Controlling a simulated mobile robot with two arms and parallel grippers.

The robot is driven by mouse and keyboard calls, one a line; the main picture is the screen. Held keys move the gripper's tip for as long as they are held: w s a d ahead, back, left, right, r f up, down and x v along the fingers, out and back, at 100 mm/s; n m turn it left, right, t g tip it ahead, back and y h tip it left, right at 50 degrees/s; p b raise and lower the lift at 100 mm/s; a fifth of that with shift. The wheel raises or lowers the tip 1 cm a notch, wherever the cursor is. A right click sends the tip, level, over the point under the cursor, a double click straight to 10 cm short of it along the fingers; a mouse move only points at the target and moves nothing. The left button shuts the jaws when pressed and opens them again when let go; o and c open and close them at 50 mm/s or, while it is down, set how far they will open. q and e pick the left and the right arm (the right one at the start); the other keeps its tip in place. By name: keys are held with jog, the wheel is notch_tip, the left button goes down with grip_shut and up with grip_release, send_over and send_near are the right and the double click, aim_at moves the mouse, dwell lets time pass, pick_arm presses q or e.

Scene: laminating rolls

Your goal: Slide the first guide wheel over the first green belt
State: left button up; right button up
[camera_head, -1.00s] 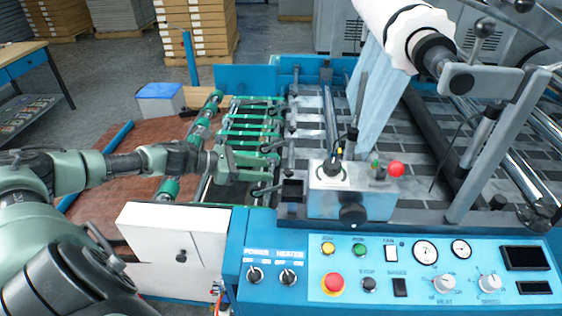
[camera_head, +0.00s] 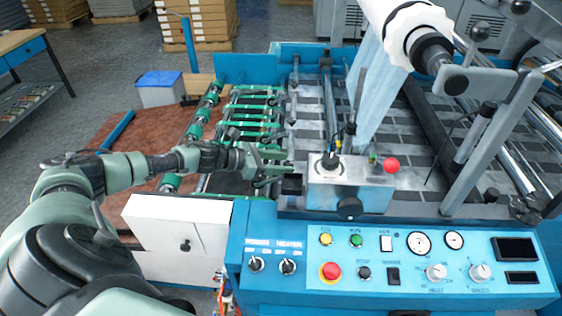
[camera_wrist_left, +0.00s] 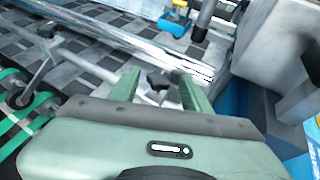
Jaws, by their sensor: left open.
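Several green belts (camera_head: 250,125) run across the feed section left of the rollers, and two show at the left of the left wrist view (camera_wrist_left: 18,122). Small dark guide-wheel arms (camera_head: 274,136) stand at their right ends; one with a dark wheel (camera_wrist_left: 20,98) shows in the wrist view. I cannot tell which wheel is the first. My left gripper (camera_head: 270,170) is over the near right end of the belts, partly hiding the nearest. In the wrist view its fingers (camera_wrist_left: 160,88) are apart, with a small dark part between or beyond them; contact is unclear. My right gripper is not seen.
The blue control panel (camera_head: 395,262) and a white cover (camera_head: 180,235) are in front. A white film roll (camera_head: 402,35) hangs at upper right.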

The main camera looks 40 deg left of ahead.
pick_arm(q)
jog(key=shift+a, duration=0.1)
grip_shut()
dwell(1.2)
